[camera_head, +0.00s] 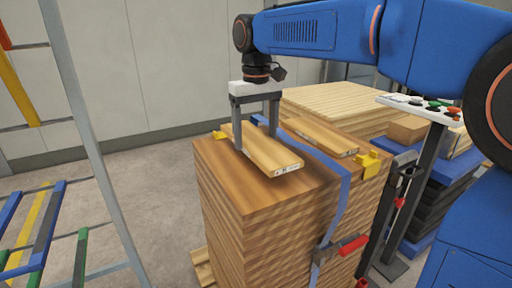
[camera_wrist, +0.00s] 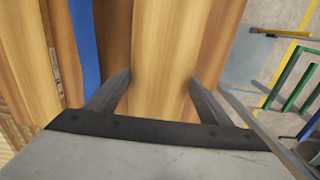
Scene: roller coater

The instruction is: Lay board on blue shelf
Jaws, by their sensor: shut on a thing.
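A light wooden board (camera_head: 268,152) with a small label on its near end is at the top of the tall wood stack (camera_head: 262,198). My gripper (camera_head: 256,141) reaches down from above and is shut on this board, one finger on each long side. In the wrist view the board (camera_wrist: 163,40) runs between the two fingers. I cannot tell whether it touches the stack or is just above it. The rack at the left has a blue shelf level (camera_head: 48,230), partly cut off by the picture edge; no board shows on it.
A second board (camera_head: 315,135) lies on the stack, beyond a blue strap (camera_head: 343,190). Yellow corner pieces (camera_head: 368,163) and a red-handled clamp (camera_head: 352,246) sit at the stack. The rack's grey upright (camera_head: 92,150) stands left. Floor between rack and stack is clear.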

